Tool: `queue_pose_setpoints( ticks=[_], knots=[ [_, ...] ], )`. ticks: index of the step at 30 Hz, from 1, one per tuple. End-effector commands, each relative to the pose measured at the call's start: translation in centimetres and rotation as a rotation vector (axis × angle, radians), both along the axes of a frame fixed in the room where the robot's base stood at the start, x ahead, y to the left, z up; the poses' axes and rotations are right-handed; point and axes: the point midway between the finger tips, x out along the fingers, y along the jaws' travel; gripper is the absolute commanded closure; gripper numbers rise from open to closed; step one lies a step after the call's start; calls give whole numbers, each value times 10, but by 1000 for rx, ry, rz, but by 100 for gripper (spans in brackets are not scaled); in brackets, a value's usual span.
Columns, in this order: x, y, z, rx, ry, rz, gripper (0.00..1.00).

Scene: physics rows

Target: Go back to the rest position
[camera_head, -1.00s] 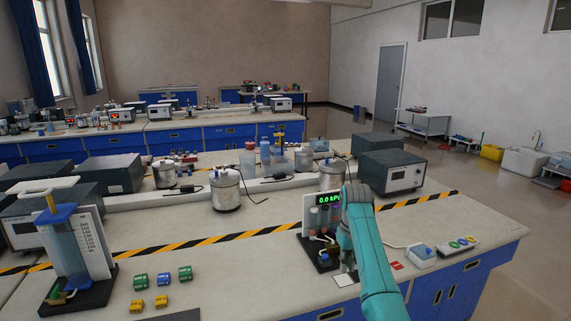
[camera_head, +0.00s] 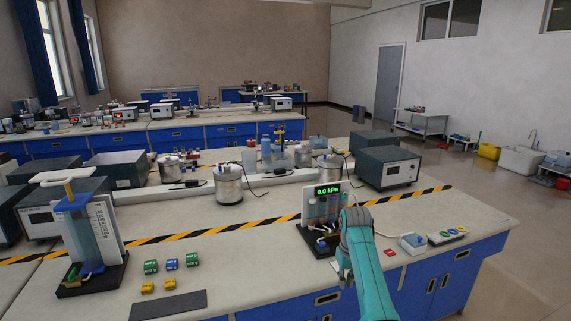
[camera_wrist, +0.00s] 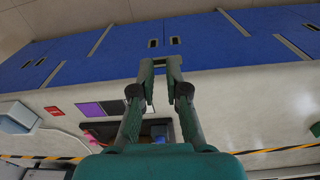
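My gripper (camera_wrist: 160,64) shows in the wrist view with its two green fingers a narrow gap apart and nothing between them. Behind the fingertips are the blue cabinet fronts (camera_wrist: 235,45) and the pale bench top. In the head view my teal arm is folded at the lower right, over the front edge of the bench (camera_head: 235,265). The gripper itself is hard to make out there, mostly hidden by the arm.
A pressure display reading 0.0 kPa (camera_head: 328,191) stands just behind my arm. A small light-blue box (camera_head: 413,243) and a red card (camera_head: 389,253) lie right of it. A blue-topped stand (camera_head: 86,245), small coloured blocks (camera_head: 172,264) and a dark mat (camera_head: 168,304) are at left.

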Motion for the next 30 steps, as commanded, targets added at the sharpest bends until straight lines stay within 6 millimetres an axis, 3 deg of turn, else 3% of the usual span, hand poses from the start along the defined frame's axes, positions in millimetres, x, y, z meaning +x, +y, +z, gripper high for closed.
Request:
queue_pose_setpoints(
  ticks=[8,14,21,30],
  knots=[
    [-18,0,-70,1,-68,-12,86],
    [-50,0,-146,4,-157,-28,86],
    [-103,0,-221,9,-274,-46,86],
    [-188,0,-286,18,-418,-68,86]
  ],
)
